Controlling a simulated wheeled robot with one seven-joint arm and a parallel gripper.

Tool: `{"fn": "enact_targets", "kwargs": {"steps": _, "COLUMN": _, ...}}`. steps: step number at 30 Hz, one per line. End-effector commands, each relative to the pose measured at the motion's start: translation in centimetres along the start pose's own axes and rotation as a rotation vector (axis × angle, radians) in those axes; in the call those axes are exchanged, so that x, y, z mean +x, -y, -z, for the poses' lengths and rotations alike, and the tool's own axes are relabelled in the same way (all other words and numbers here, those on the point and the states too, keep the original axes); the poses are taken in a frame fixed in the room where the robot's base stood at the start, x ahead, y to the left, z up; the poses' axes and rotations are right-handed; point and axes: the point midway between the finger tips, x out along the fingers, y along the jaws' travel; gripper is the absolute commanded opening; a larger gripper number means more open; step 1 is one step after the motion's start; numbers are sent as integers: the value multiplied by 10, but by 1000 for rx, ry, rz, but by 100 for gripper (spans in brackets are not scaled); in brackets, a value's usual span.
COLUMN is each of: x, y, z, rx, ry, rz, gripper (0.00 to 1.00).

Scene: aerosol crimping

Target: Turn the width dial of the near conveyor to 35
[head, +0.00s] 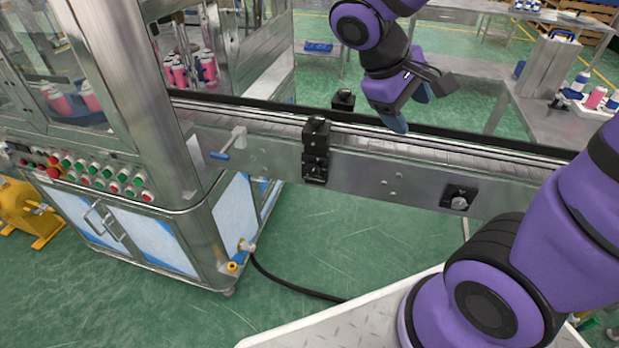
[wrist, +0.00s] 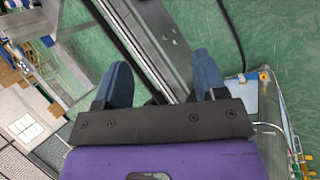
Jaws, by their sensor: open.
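The near conveyor (head: 270,155) runs across the head view from the cabinet to the right. On its front side panel is a small black plate with a silver knob (head: 459,199), which looks like the width dial; its scale is too small to read. My gripper (head: 408,105) is above the conveyor belt, up and left of the knob and apart from it. Its blue fingers are spread and nothing is between them. In the wrist view my gripper (wrist: 162,82) shows the conveyor (wrist: 160,40) running diagonally behind the fingers. I cannot make out the knob there.
A black block clamp (head: 316,150) and a blue-tipped lever (head: 228,143) are on the conveyor's front side. The steel cabinet (head: 150,150) with red and green buttons stands at left. Another table (head: 560,125) with bottles is at right. Green floor is open in front.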

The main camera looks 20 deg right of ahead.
Motion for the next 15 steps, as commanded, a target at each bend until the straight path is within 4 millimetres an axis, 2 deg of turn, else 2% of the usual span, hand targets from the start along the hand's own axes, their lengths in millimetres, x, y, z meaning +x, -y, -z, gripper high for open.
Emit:
{"fn": "enact_targets", "kwargs": {"steps": 8, "x": 27, "y": 10, "z": 46, "rx": -202, "ry": 157, "rz": -248, "gripper": 65}}
{"fn": "enact_targets", "kwargs": {"steps": 15, "x": 47, "y": 26, "z": 90, "rx": -375, "ry": 238, "rz": -481, "gripper": 65}}
